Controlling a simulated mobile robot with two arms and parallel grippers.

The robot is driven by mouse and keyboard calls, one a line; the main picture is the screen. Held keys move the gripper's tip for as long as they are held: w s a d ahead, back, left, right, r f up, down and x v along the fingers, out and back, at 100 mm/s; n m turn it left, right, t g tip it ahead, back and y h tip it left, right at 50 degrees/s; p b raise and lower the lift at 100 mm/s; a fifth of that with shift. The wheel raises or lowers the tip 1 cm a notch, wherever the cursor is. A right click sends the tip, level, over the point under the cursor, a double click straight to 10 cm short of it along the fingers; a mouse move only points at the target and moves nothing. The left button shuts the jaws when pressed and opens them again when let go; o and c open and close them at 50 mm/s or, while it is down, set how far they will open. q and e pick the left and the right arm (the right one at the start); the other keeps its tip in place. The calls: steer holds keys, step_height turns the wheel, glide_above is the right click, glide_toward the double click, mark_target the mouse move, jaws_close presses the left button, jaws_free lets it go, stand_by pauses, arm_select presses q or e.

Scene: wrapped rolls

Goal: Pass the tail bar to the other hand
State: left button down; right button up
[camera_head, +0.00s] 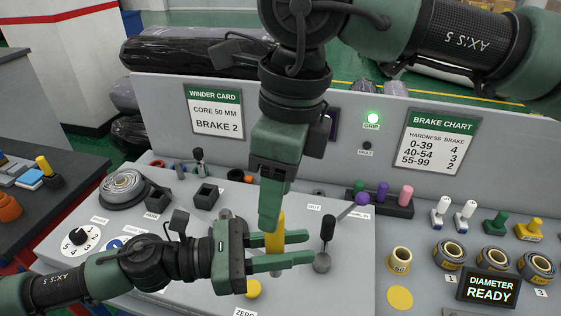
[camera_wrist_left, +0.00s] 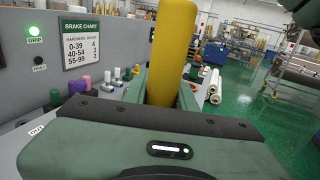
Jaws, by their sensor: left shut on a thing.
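The yellow tail bar (camera_head: 281,224) stands upright between the two green fingers of my left gripper (camera_head: 283,249), which is shut on it.
Below is the grey sloped console (camera_head: 200,245) with a black-knobbed lever (camera_head: 326,240) close to the left fingertips. A rack of coloured pegs (camera_head: 382,205) stands to the right. The brake chart (camera_head: 442,142) and a lit green GRIP lamp (camera_head: 372,117) are on the back panel.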

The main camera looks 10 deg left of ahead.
steer(key=shift+a+f, duration=0.2)
steer(key=shift+f, duration=0.95)
steer(key=shift+a+f, duration=0.15)
steer(key=shift+f, duration=1)
jaws_close()
arm_select(q)
steer(key=c, duration=1.1)
jaws_free()
steer(key=shift+o, duration=0.2)
